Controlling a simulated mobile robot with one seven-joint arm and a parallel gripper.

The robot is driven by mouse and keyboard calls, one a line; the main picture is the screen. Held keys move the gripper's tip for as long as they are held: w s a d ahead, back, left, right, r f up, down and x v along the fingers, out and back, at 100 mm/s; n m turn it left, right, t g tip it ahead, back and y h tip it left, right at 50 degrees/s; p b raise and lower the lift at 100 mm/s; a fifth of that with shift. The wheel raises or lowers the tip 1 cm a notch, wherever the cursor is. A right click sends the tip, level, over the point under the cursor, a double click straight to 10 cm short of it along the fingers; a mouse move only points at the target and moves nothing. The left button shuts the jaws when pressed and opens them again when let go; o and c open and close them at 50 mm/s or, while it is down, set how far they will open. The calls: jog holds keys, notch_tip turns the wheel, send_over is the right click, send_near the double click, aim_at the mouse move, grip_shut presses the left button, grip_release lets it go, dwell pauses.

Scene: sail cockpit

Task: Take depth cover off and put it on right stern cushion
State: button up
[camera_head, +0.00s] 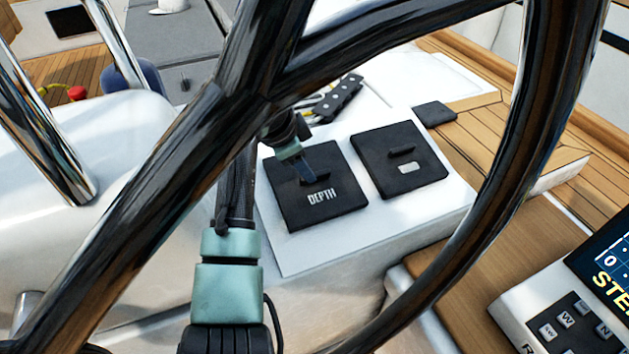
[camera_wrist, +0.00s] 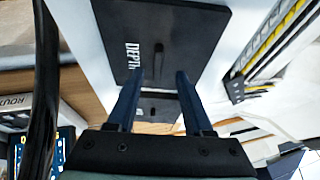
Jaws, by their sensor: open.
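The depth cover (camera_head: 345,185) is a flat black square plate labelled DEPTH, with a small raised handle. It lies on the white instrument panel. In the wrist view the depth cover (camera_wrist: 195,35) fills the upper middle. My gripper (camera_head: 308,172) is above the cover at its handle; it also shows in the wrist view (camera_wrist: 158,73). Its two dark blue fingers are apart, one on each side of the handle in the wrist view. I cannot tell their exact height over the plate. I cannot pick out the right stern cushion in either view.
A second black cover (camera_head: 425,168) with a handle lies right of the depth cover. The large black steering wheel (camera_head: 175,145) crosses in front of my arm. A black switch strip (camera_head: 340,97) with yellow cables is behind. A display (camera_head: 605,265) with keypad stands at lower right.

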aim_at(335, 192)
jog(key=x, duration=0.4)
jog(key=shift+s+a+f+b, duration=0.15)
jog(key=shift+s+b, duration=0.1)
jog(key=shift+b, duration=0.1)
grip_shut()
